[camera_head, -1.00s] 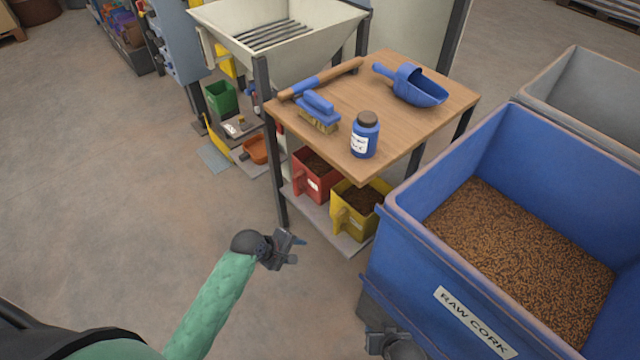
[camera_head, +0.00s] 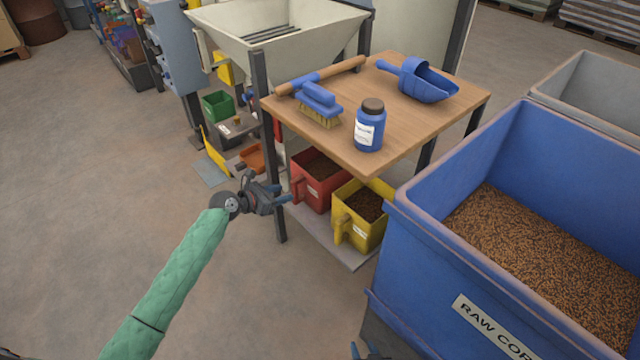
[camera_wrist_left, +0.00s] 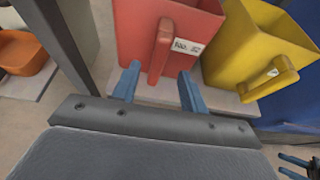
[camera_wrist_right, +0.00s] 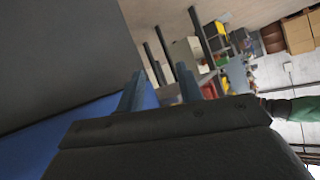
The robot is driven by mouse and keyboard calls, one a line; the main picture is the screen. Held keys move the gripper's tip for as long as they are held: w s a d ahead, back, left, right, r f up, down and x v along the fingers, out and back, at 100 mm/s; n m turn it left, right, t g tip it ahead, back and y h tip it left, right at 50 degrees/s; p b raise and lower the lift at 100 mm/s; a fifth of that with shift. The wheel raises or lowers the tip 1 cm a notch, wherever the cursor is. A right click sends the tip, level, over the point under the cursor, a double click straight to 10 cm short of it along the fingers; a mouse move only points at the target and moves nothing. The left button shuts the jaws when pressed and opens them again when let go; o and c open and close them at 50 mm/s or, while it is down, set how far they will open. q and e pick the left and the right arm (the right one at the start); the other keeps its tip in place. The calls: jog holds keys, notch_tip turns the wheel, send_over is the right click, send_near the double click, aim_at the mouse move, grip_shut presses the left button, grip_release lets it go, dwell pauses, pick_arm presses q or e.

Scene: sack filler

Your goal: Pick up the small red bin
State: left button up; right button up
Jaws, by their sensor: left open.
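The small red bin (camera_head: 321,192) stands on the low shelf under the wooden-topped table, beside a yellow bin. In the left wrist view the red bin (camera_wrist_left: 136,32) shows its front handle and a white label. My left gripper (camera_head: 284,193) is open and empty, just in front of the red bin's handle. In the left wrist view its fingertips (camera_wrist_left: 158,82) lie on either side of the handle's lower end; I cannot tell whether they touch it. My right gripper (camera_wrist_right: 161,88) is open and empty beside the blue tub, barely showing at the head view's bottom edge.
The yellow bin (camera_head: 352,220) stands close on the right. A table leg (camera_head: 272,170) rises left of the red bin. The wooden top (camera_head: 340,120) overhangs both bins and carries a brush, bottle and scoop. The blue cork tub (camera_head: 420,260) blocks the right. Floor at left is clear.

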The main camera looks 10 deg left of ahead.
aim_at(292, 189)
pick_arm(q)
jog(key=shift+x, duration=0.9)
jog(key=b+x, duration=0.1)
jog(key=x, duration=0.4)
jog(key=shift+w+r, duration=0.1)
jog(key=shift+r, duration=0.05)
pick_arm(e)
jog(key=w+r+t, duration=0.3)
jog(key=r, duration=0.5)
jog(key=w+r+t+y, duration=0.1)
jog(key=w+r+t, duration=0.2)
jog(key=r, duration=0.5)
jog(key=shift+w+a, duration=0.3)
jog(key=shift+w, duration=0.2)
jog(key=shift+r, duration=0.1)
pick_arm(q)
jog(key=shift+r, duration=0.1)
grip_shut()
